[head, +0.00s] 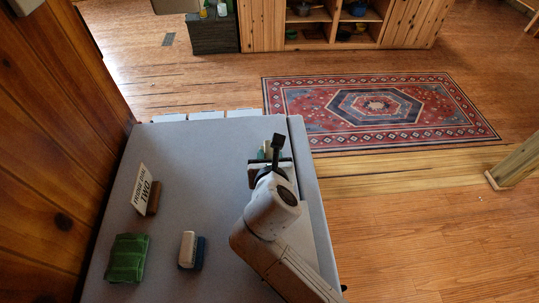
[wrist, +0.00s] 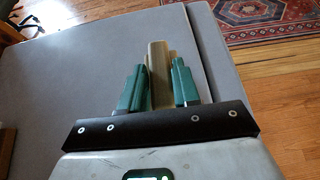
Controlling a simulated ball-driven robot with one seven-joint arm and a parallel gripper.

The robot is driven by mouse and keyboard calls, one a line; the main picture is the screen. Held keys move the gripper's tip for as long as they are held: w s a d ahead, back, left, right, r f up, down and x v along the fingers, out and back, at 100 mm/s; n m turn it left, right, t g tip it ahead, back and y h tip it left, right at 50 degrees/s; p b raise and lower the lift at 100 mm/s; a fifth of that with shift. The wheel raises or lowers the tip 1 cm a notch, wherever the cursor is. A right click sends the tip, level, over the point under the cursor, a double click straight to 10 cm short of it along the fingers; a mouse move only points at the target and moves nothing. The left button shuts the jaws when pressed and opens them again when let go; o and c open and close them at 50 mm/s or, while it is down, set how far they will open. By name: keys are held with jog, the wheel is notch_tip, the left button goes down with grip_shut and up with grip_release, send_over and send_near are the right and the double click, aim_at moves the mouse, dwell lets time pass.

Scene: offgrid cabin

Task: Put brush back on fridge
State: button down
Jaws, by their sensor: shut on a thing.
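The fridge (head: 215,155) shows as a wide grey top with a separate strip along its right side. My gripper (head: 267,152) is over the far right part of this top, near the strip. In the wrist view its green fingers (wrist: 158,88) are shut on a tan, block-like thing, which appears to be the brush (wrist: 158,70). The brush's far end extends past the fingers; its lower part is hidden between them. I cannot tell whether it touches the grey top. In the head view my wrist hides most of it.
On the fridge top stand a lettered sign (head: 143,187) on a wooden base, a folded green thing (head: 128,258) and a white-and-blue block (head: 191,250). A wood-panelled wall (head: 50,130) borders the left. The middle of the top is clear. A patterned rug (head: 350,90) lies beyond.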

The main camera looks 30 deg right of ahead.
jog(key=shift+f, duration=0.1)
jog(key=c, duration=0.7)
grip_release()
jog(key=shift+c, duration=0.2)
jog(key=v, duration=1)
jog(key=shift+s, duration=0.3)
jog(key=shift+a, duration=0.15)
